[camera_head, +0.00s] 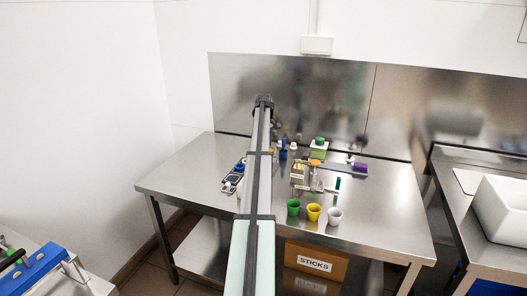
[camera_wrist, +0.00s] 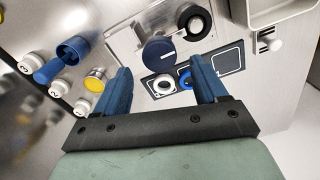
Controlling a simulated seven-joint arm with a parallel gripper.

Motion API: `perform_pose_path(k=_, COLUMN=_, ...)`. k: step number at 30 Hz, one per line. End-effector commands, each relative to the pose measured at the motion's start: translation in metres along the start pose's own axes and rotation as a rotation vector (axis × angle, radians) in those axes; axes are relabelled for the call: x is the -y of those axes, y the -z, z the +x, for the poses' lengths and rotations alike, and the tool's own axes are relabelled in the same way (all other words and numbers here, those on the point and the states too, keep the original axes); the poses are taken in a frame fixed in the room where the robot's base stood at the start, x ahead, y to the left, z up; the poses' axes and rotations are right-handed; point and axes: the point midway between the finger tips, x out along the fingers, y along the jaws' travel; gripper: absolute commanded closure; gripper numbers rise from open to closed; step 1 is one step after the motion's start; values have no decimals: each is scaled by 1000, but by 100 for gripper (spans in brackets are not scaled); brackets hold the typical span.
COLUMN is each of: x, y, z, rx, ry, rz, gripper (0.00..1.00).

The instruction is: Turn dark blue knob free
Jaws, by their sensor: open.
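A round dark blue knob (camera_wrist: 159,50) sits on a grey plate (camera_wrist: 140,26) in the wrist view, with a black knob (camera_wrist: 194,22) up and to its right. My gripper (camera_wrist: 161,67) is open, with its two blue fingers well apart. The dark blue knob appears between and beyond the fingertips, and nothing is held. I cannot tell how near the fingertips are to it. In the head view my arm covers the middle of the table, and I cannot make out the fingers there.
A dark panel (camera_wrist: 226,64) with a white ring (camera_wrist: 163,85) and a blue ring lies by the fingers. White caps, a blue cup-like piece (camera_wrist: 72,50) and a yellow cap (camera_wrist: 95,82) stand left. Green (camera_head: 293,207), yellow (camera_head: 314,212) and white (camera_head: 334,217) cups line the table's front.

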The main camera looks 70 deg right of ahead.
Motion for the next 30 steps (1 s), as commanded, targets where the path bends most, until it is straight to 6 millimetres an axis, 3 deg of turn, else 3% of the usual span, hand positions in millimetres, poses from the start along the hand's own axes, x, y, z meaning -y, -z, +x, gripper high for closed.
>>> perform_pose_path(k=7, x=0, y=0, z=27, rx=0, ry=0, rz=0, gripper=28)
perform_pose_path(k=20, x=0, y=0, z=34, rx=-1, ry=-1, rz=0, gripper=28)
perform_pose_path(k=30, x=0, y=0, z=34, rx=0, ry=-1, rz=0, gripper=60)
